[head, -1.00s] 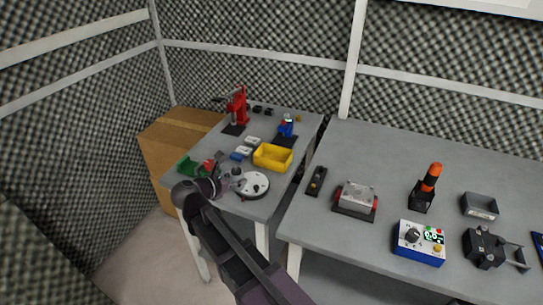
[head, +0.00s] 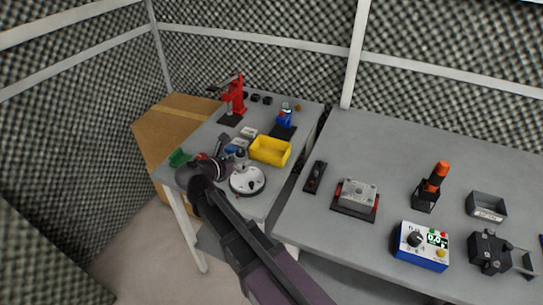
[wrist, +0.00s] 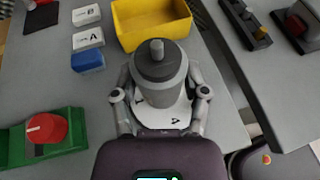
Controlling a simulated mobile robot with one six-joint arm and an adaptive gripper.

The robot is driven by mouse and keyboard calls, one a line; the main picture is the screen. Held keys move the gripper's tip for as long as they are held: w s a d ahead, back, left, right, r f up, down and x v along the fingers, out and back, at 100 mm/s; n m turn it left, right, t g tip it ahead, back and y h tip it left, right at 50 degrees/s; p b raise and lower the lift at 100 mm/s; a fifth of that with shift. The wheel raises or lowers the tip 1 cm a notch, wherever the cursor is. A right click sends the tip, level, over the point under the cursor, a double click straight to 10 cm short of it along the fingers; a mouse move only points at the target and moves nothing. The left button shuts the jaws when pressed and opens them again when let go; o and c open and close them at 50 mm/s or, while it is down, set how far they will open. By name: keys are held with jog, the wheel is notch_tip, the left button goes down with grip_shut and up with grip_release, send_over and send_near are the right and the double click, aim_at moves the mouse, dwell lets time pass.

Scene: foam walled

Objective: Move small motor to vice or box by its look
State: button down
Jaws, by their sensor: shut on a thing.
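The small motor (wrist: 160,78) is a grey cylinder with a darker top and a short shaft, upright in the wrist view. My gripper (wrist: 160,100) is shut on it, one finger on each side. In the head view the motor (head: 241,159) shows just above and behind the white disc (head: 247,187); a gap under it is hard to judge. The yellow box (head: 270,150) stands close behind; its front wall also shows in the wrist view (wrist: 155,38). The blue vice (head: 285,118) stands on a dark base farther back. My gripper partly hides the disc's left side.
Small white label blocks (wrist: 88,39) and a blue block (wrist: 88,61) lie left of the box. A green fixture with a red knob (wrist: 46,128) is at the left. A red press (head: 235,97) stands at the back. A second table (head: 330,225) holds several devices.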

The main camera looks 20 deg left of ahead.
jog(key=shift+w+a+r, duration=0.1)
jog(key=shift+w+a, duration=0.05)
notch_tip(320, 180, up, 3)
jog(key=p, duration=0.3)
send_over(279, 146)
jog(key=s+a, duration=0.2)
jog(key=s, duration=0.3)
jog(key=shift+w+a+r+m+h, duration=0.1)
jog(key=shift+w+m+h, duration=0.2)
jog(key=shift+h, duration=0.1)
notch_tip(279, 146, down, 6)
jog(key=b, duration=0.6)
jog(key=shift+f, duration=0.25)
jog(key=shift+f+b, duration=1.8)
jog(key=shift+b, duration=0.05)
jog(key=shift+s+f, duration=0.1)
jog(key=shift+f, duration=0.1)
jog(key=shift+c, duration=1.9)
grip_release()
